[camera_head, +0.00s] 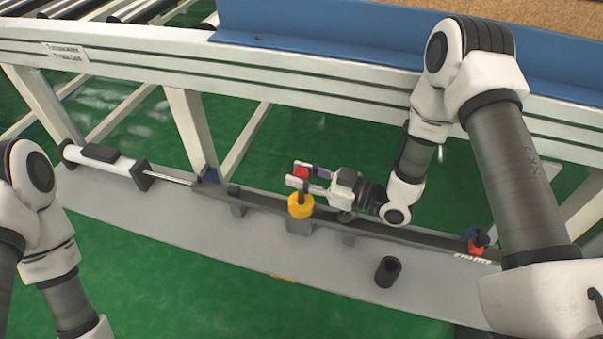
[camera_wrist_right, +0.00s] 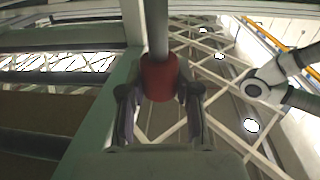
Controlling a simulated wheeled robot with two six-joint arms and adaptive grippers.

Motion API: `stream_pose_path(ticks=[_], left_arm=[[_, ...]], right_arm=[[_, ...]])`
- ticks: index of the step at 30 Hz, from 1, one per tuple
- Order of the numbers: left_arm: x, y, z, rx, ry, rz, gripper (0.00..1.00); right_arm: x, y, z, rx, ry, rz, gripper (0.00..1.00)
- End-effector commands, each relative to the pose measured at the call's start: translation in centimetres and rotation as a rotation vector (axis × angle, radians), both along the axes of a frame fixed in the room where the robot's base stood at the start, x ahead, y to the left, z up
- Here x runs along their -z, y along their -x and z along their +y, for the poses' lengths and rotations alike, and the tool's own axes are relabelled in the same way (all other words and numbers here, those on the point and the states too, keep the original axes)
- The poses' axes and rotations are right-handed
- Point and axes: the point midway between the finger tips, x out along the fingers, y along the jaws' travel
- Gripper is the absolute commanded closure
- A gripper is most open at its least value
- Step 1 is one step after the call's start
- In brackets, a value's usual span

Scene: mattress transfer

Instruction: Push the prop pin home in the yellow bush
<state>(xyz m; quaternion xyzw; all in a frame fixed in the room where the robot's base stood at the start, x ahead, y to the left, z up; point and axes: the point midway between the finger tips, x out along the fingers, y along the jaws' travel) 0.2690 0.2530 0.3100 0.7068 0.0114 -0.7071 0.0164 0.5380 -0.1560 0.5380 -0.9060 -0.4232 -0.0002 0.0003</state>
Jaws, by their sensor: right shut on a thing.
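The prop pin has a red head (camera_head: 301,173) above the yellow bush (camera_head: 300,208) in the head view. A short dark stretch of shaft shows between the head and the bush. The shaft's lower end is hidden, so I cannot tell how deep it sits. My right gripper (camera_head: 308,176) comes from the right and is shut on the red head. In the right wrist view the red head (camera_wrist_right: 159,78) lies between the two fingers, with a grey shaft running away from it. My left gripper is out of view; only left arm links show.
A dark bar runs along the grey ledge (camera_head: 220,235) beside the bush. A white cylinder actuator (camera_head: 105,163) lies at the left. A black hollow cylinder (camera_head: 388,271) stands on the ledge to the right. A white frame beam (camera_head: 180,62) crosses behind, above the arm's reach.

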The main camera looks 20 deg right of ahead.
Motion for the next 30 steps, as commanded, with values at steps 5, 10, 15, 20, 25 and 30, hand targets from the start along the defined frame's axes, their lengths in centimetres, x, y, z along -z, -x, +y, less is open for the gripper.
stream_pose_path(ticks=[5,10,15,20,25,30], left_arm=[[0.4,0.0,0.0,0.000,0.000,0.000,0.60],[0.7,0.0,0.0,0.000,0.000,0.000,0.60],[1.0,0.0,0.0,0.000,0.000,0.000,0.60],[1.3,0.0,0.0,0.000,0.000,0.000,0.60],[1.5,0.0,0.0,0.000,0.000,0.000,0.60],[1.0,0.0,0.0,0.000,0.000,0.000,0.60]], right_arm=[[0.5,0.0,0.0,0.000,-0.001,-0.001,1.00],[0.9,0.0,0.0,0.000,-0.001,-0.001,1.00],[1.4,0.0,0.0,0.000,-0.001,-0.001,1.00],[1.8,0.0,0.0,0.000,0.000,0.000,1.00],[2.0,0.0,0.0,0.000,0.000,0.000,1.00],[1.5,0.0,0.0,0.000,0.000,0.000,1.00]])
